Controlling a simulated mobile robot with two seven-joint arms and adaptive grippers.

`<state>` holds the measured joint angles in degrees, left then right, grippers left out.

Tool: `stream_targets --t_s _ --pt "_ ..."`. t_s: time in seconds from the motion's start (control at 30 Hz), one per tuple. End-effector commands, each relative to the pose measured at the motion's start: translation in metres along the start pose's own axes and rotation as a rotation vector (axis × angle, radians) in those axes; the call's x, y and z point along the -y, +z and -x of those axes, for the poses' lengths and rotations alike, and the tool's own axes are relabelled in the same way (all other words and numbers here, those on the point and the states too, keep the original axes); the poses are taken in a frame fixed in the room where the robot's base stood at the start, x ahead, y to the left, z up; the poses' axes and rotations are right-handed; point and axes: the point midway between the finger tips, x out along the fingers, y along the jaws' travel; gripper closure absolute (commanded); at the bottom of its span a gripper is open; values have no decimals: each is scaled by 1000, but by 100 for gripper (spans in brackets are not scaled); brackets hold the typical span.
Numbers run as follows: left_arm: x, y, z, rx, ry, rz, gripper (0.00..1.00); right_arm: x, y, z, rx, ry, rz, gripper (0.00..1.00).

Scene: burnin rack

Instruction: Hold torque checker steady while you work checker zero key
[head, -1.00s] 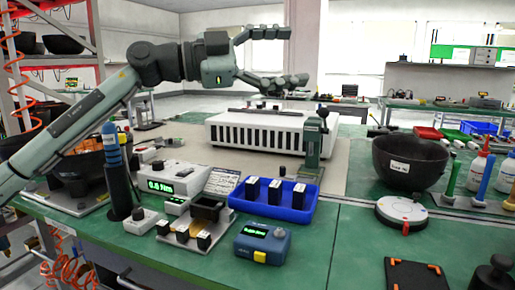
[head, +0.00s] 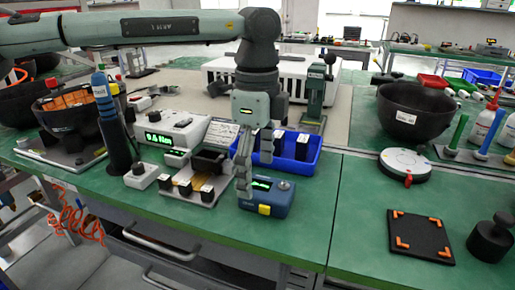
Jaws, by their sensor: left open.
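The torque checker, which I take to be the small blue box (head: 277,199) with a green-lit display and a dark round socket on top, sits on the green bench near its front edge. Its yellow key (head: 264,210) is on the front face. My left gripper (head: 255,176) points down with its fingers spread, empty. One finger hangs in front of the checker's left end and hides part of it; the other is behind, over the blue tray. I cannot tell whether a finger touches the checker. My right gripper is out of view.
A blue tray (head: 312,160) with black blocks stands behind the checker. A white unit (head: 168,131) reading Nm and a fixture plate (head: 190,196) are on its left. A round white disc (head: 405,163) and a black pad (head: 420,235) lie right. The bench just right of the checker is clear.

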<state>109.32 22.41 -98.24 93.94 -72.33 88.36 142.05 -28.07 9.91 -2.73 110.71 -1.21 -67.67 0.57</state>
Motion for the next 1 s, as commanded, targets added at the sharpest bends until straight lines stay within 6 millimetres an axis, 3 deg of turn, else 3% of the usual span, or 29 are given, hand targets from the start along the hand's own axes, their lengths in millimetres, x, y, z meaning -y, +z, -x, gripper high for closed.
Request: stream_targets --t_s 0.2,0.57,1.0 --pt "0 0 -24 -1 1 0 16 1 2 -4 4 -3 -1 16" --pt "0 0 -29 -3 -1 -1 16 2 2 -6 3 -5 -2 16" --pt "0 0 -29 -3 0 -1 70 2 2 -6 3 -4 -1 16"
